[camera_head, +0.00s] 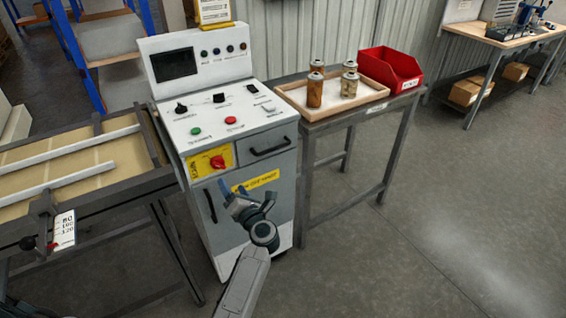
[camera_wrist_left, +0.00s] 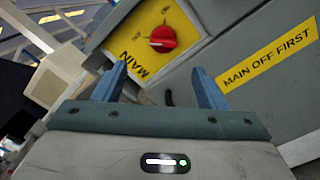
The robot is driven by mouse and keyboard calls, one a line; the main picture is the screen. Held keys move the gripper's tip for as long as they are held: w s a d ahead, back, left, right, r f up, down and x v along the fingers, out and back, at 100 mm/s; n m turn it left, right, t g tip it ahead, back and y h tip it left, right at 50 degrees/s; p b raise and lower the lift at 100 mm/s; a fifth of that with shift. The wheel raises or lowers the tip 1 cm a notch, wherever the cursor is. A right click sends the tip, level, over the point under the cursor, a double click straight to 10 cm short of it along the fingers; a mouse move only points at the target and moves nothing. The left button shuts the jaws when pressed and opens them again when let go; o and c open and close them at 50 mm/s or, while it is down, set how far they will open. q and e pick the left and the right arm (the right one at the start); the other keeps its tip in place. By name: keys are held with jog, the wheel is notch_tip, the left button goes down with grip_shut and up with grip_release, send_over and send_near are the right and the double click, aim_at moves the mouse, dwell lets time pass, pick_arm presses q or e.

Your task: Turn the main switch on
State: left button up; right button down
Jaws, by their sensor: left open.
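The main switch (camera_head: 217,162) is a red rotary knob on a yellow plate on the front of the grey control cabinet (camera_head: 228,110). In the left wrist view the main switch (camera_wrist_left: 163,39) sits beyond the fingertips, with a pale bar across its face lying about level and the word MAIN beside it. My left gripper (camera_head: 226,188) is below and slightly right of the switch, apart from it. Its blue fingers (camera_wrist_left: 160,82) are open with nothing between them. My right gripper is not seen.
A yellow MAIN OFF FIRST label (camera_head: 257,182) is right of the switch. A cabinet handle (camera_head: 210,206) is close to my left gripper. A side table holds a tray (camera_head: 290,97) with several cartridges and a red bin (camera_head: 392,68). A conveyor table (camera_head: 70,170) stands left.

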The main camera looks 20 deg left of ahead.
aim_at(220, 167)
pick_arm(q)
jog(key=p+x, duration=0.1)
jog(key=x, duration=0.4)
jog(key=p+x, duration=0.1)
jog(key=x, duration=0.5)
jog(key=shift+w+d+f, duration=0.15)
jog(key=shift+d+f, duration=0.05)
jog(key=shift+f, duration=0.05)
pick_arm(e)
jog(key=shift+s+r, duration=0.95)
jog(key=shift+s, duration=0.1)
pick_arm(q)
jog(key=c, duration=1)
